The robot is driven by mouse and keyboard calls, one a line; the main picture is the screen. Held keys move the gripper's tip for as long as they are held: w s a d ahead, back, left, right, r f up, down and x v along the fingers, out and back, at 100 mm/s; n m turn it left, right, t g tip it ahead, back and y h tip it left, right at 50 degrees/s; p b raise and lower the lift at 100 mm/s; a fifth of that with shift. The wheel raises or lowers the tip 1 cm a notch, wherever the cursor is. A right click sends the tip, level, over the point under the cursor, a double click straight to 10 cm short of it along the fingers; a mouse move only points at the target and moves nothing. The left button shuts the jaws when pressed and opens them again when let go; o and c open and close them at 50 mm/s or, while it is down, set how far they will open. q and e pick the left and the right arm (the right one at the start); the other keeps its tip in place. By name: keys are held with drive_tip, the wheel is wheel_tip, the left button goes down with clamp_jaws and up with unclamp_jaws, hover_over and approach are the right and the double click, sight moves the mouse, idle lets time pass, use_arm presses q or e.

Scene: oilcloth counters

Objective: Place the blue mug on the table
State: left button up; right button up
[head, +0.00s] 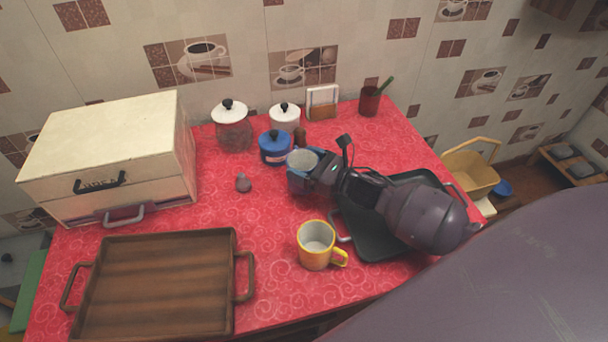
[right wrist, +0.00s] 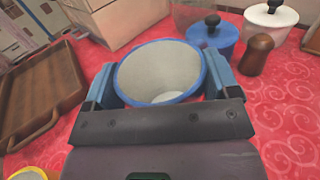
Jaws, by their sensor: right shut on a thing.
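The blue mug (head: 302,159) has a blue rim and a pale grey inside. My right gripper (head: 308,174) is shut on it, near the middle of the red table (head: 272,265). In the right wrist view the mug (right wrist: 160,68) sits upright between the two blue fingers of the gripper (right wrist: 160,88), its open top showing. Its base and handle are hidden, and I cannot tell whether it touches the cloth. My left gripper is not in view.
A yellow mug (head: 316,246) stands in front, left of a black tray (head: 372,236). A blue jar (head: 273,148) is just behind the held mug. A wooden tray (head: 165,236) and a cream bread box (head: 110,150) fill the left.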

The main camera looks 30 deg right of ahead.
sight(300, 167)
wheel_tip(300, 167, down, 4)
drive_tip(key=shift+r+b, duration=0.2)
drive_tip(key=shift+b, duration=0.2)
drive_tip(key=shift+f, duration=0.15)
drive_tip(key=shift+f, duration=0.1)
drive_tip(key=o, duration=1)
drive_tip(key=shift+c, duration=0.2)
